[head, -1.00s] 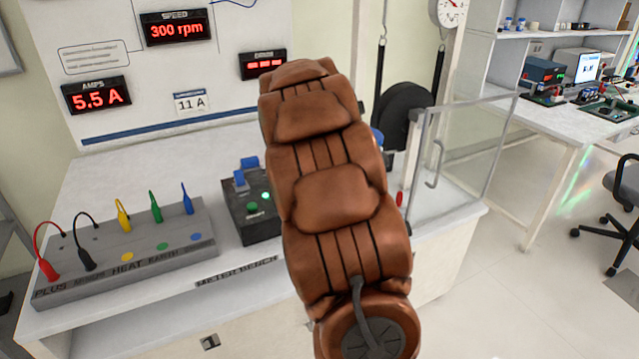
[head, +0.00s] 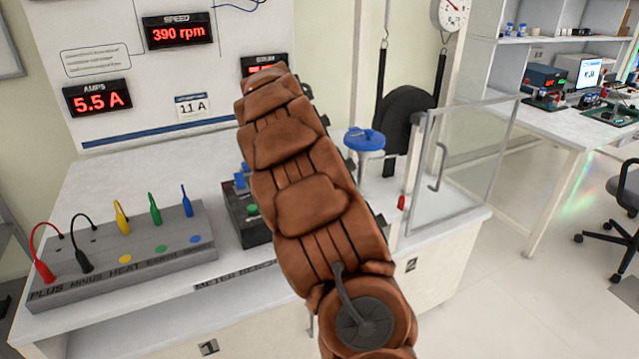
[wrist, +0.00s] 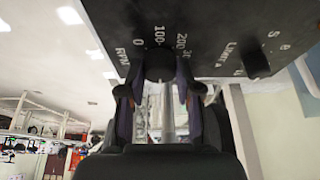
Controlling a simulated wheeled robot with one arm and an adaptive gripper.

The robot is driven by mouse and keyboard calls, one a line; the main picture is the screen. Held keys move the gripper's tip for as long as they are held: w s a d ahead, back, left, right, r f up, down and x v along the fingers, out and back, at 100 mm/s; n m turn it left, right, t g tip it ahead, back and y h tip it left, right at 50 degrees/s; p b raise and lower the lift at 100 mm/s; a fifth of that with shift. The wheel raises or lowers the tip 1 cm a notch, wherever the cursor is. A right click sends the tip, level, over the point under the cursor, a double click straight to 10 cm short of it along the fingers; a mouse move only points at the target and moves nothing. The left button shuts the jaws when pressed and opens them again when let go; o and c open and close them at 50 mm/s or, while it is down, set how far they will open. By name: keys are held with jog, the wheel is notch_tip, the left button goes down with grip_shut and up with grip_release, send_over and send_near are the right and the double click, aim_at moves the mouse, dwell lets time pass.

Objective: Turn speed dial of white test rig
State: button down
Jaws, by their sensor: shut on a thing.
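The speed dial (wrist: 159,66) is a black knob on a dark panel (wrist: 205,25) in the wrist view, with RPM and numbers from 0 upward printed around it. My gripper (wrist: 157,80) is shut on this knob, with one finger on each side. In the head view my arm hides the gripper and the dial. The white test rig (head: 105,25) carries a red speed display (head: 178,31) reading 390 rpm and an amps display (head: 97,98) reading 5.5 A.
A second black knob (wrist: 256,64), marked LIMIT A, sits right of the dial. A terminal block (head: 125,262) with coloured plugs stands on the bench's left. A blue-topped part (head: 364,140) and a clear guard (head: 470,165) are to the right.

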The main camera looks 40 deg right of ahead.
dwell(0.4)
jog(key=c, duration=0.8)
grip_release()
jog(key=v, duration=1.2)
jog(key=shift+d, duration=0.1)
